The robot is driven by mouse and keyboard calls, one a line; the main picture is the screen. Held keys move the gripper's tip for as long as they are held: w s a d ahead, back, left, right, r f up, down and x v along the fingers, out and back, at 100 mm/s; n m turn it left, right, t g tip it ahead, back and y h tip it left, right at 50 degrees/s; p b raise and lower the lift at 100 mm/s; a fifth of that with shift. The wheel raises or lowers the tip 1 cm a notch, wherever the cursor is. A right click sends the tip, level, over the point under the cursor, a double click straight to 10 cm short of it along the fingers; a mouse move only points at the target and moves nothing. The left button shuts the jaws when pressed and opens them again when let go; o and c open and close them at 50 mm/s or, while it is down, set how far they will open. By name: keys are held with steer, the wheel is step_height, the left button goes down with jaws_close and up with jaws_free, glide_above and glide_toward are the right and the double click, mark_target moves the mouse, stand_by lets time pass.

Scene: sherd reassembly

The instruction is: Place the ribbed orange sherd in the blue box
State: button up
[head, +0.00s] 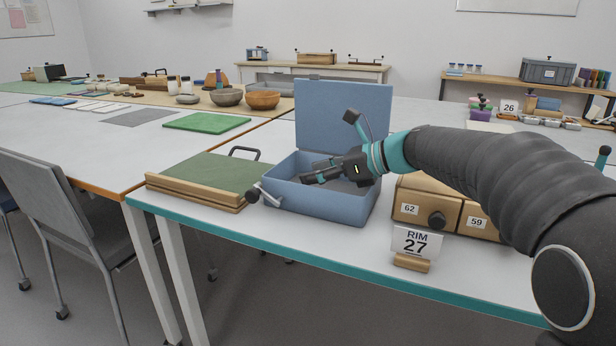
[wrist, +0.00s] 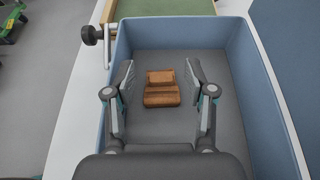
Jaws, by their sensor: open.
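The blue box (head: 318,204) stands open on the table, its lid (head: 345,118) raised at the back. The wrist view looks down into it, with its wall (wrist: 178,32) around a grey floor. The ribbed orange sherd (wrist: 162,88) lies on that floor, between and a little beyond my fingers. My gripper (wrist: 160,90) is open, one finger on each side of the sherd with gaps between. In the head view my gripper (head: 312,178) reaches into the box from the right. The sherd is hidden there by the box wall and gripper.
A green board with a wooden ledge (head: 195,205) lies left of the box. Wooden drawers (head: 428,206) labelled 62 and 59 and a "RIM 27" card (head: 416,243) stand to the right. A latch handle with a dark knob (head: 254,195) sticks out at the box's left side.

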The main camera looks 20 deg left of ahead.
steer(key=v, duration=0.9)
steer(key=shift+d, duration=0.3)
steer(key=shift+r, duration=0.1)
steer(key=shift+c, duration=0.3)
